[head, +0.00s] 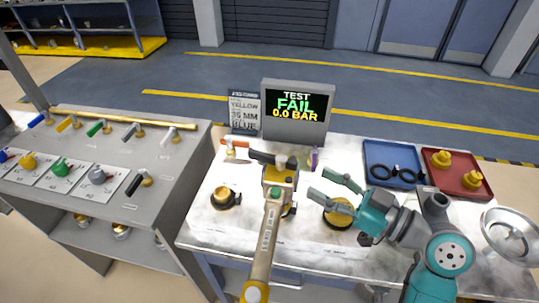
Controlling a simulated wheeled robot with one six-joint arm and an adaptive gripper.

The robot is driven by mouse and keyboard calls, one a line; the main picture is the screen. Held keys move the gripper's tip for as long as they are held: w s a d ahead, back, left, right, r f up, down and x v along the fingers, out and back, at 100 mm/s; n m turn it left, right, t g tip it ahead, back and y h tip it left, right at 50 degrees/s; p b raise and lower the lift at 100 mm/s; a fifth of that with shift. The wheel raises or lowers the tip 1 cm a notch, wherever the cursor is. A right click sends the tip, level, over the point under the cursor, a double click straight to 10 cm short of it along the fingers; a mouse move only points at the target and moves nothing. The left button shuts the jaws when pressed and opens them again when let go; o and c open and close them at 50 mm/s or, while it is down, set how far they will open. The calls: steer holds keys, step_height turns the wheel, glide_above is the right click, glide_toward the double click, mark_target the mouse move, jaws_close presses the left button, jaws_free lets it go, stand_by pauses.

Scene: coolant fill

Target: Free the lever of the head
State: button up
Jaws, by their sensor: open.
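The head (281,176) is a yellow and dark block over the middle of the white-topped bench. A black lever (268,158) lies across its top, pointing left. A long beige bar with a yellow end (265,240) runs from the head toward the front of the picture. My gripper (317,183) is open and empty just right of the head, its two green-grey fingers pointing left toward it. It appears apart from the head and lever. I cannot tell what holds the lever.
A screen (297,108) reads TEST FAIL 0.0 BAR beside a sign (244,110). Brass fittings (225,197) stand left, and another (340,215) lies under my gripper. Blue (393,150) and red (458,188) trays and a metal bowl (512,235) are right. A grey side bench (168,185) carries coloured handles.

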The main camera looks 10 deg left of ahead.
mark_target(290, 168)
steer(key=x, duration=1)
steer(key=shift+a, duration=0.25)
